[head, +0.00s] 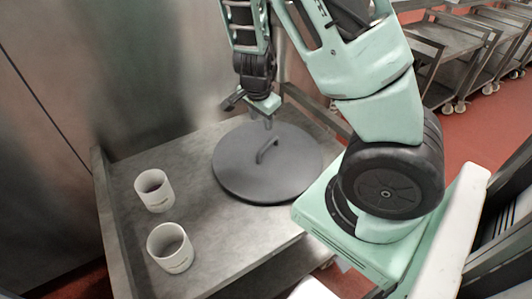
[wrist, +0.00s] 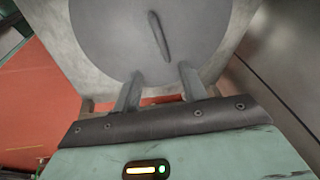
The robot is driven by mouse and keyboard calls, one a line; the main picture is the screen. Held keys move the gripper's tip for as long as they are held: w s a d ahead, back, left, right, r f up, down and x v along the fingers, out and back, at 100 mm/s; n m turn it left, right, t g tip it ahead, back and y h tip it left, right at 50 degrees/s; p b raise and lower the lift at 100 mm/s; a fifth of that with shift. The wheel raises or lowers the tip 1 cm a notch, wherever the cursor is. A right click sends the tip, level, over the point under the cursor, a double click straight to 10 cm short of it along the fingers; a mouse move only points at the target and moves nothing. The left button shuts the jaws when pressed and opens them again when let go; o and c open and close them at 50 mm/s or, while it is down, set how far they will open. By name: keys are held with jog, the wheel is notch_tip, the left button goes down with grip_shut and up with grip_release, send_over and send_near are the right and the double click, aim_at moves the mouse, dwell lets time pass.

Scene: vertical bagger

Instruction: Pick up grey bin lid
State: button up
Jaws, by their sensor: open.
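The grey bin lid (head: 240,178) is a round flat disc with a raised bar handle (head: 267,150). It lies on the metal table in the head view. In the wrist view the lid (wrist: 105,35) fills the upper middle, with its handle (wrist: 158,36) beyond the fingertips. My gripper (head: 268,122) is above the far part of the lid, near the handle, and points down. In the wrist view my gripper's two fingers (wrist: 160,78) are apart with nothing between them. The handle is not between the fingers.
Two white cups (head: 154,190) and (head: 170,248) stand on the metal table (head: 125,180) left of the lid. A metal wall (head: 150,70) rises behind the table. Metal carts (head: 455,45) stand on the red floor at the upper right.

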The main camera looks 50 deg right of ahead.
jog(key=b, duration=0.5)
send_over(267, 144)
jog(key=s+a, duration=0.1)
notch_tip(267, 144, down, 11)
jog(key=shift+a+r, duration=0.15)
jog(key=shift+r, duration=0.05)
jog(key=shift+b+x, duration=0.85)
jog(key=shift+x, duration=2.25)
jog(key=shift+c, duration=0.2)
grip_shut()
jog(key=shift+r, duration=0.1)
